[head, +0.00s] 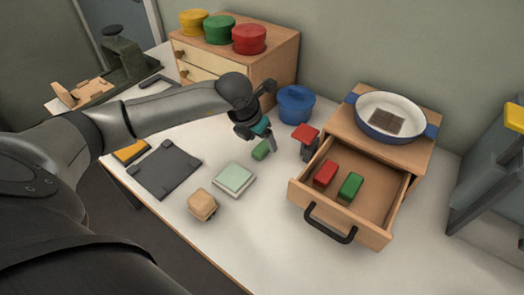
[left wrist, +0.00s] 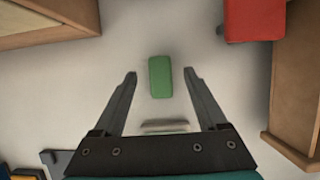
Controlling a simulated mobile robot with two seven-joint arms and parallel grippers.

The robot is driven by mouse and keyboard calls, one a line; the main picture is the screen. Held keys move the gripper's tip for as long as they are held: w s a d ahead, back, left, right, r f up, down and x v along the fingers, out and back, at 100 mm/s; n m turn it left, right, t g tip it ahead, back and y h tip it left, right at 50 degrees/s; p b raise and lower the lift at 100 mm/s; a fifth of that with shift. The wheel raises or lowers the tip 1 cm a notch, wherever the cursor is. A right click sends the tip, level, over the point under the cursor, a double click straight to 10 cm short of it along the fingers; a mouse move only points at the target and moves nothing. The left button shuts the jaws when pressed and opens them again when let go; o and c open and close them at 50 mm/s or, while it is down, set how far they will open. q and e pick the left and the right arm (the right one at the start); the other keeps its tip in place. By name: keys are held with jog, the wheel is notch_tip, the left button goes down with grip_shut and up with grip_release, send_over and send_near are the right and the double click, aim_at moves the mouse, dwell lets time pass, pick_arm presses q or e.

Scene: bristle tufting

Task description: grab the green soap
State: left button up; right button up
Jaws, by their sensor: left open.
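A green soap (head: 261,149) lies on the white table, just below my left gripper (head: 262,141). In the left wrist view the green soap (left wrist: 160,77) lies between the lines of the two open fingers, towards their tips, with clear space on both sides. The left gripper is open and empty. A second green block (head: 350,187) lies in the open drawer beside a red block (head: 325,173). My right gripper is not in view.
The open drawer (head: 296,195) and a red-topped object (head: 305,134) stand right of the soap, the blue pot (head: 296,104) behind it. A pale green-topped square (head: 234,178) and a tan block (head: 202,205) lie in front. The wooden chest (head: 285,60) is behind.

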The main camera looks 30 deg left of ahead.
pick_arm(q)
jog(key=shift+x, duration=1.25)
grip_shut()
